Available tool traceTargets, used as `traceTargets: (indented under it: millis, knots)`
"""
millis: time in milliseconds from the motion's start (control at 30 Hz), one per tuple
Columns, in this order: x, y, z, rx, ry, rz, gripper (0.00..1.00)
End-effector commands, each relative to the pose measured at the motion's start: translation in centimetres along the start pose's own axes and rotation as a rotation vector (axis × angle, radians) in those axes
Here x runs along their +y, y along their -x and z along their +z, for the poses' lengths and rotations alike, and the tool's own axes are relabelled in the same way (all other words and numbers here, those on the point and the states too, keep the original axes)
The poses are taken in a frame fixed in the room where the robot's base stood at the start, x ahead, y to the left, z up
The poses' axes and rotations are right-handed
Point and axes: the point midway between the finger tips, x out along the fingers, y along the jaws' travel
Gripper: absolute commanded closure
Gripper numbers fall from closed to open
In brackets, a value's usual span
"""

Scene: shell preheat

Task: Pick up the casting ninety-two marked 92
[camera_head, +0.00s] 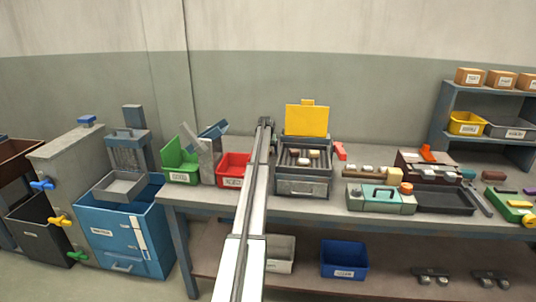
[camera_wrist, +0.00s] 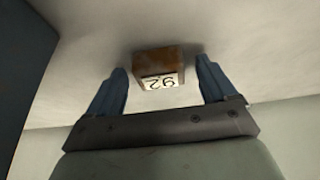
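The casting ninety-two (camera_wrist: 158,55) is a small brown block with a white label reading 92, upside down in the wrist view. It rests on a pale grey surface. My gripper (camera_wrist: 161,68) is open, with one blue finger on each side of the casting and a visible gap on both sides. The casting sits between and slightly beyond the fingertips. In the head view my gripper (camera_head: 266,122) is at the far end of my arm, over the back of the bench; the casting cannot be made out there.
A red bin (camera_head: 233,170) stands left of my arm, with a green bin (camera_head: 181,166) beyond it. To the right is a grey heater box (camera_head: 303,187) with a raised yellow panel (camera_head: 306,120). A teal-lidded case (camera_head: 381,198) and trays fill the right side.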

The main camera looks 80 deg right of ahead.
Motion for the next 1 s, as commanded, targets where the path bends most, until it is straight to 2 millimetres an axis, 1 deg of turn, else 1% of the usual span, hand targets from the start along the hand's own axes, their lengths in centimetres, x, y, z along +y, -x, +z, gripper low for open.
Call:
traceTargets:
  millis: [33, 67, 633, 667, 867, 1000]
  knots:
    - [0.0, 0.02, 0.0, 0.0, 0.0, 0.0, 0.2]
    - [-0.01, 0.02, -0.01, 0.0, 0.0, 0.0, 0.23]
    - [-0.02, -0.02, 0.02, 0.0, 0.0, 0.0, 0.77]
    - [-0.02, 0.0, 0.01, 0.0, 0.0, 0.0, 0.78]
    - [-0.01, -0.02, 0.03, -0.001, 0.0, 0.0, 0.78]
    - [-0.01, 0.36, -0.14, 0.0, 0.0, 0.0, 0.78]
